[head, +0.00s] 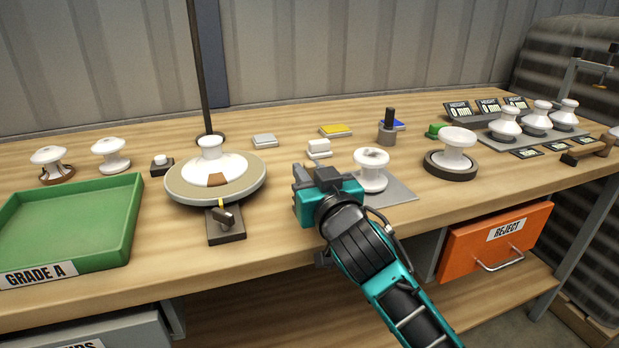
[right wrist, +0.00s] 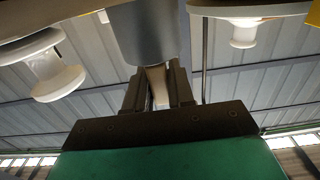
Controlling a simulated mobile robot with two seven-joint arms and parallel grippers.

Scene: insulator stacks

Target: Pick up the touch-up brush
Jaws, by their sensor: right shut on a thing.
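My right gripper (head: 314,176) is low over the middle of the bench, left of a white insulator. In the right wrist view its dark fingers (right wrist: 159,92) are shut on a pale, narrow piece, which appears to be the touch-up brush (right wrist: 158,88). This piece meets a grey cylinder (right wrist: 146,35) just beyond the fingertips; whether it stands inside the cylinder I cannot tell. In the head view the gripper hides the brush and this cylinder. My left gripper is not in view.
A white insulator (head: 371,172) stands on a grey plate close to the right. A round turntable (head: 185,195) is to the left, with a green tray (head: 122,228) beyond it. A dark-topped grey cylinder (head: 387,136) stands farther back. An orange reject drawer (head: 470,247) is below the bench top.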

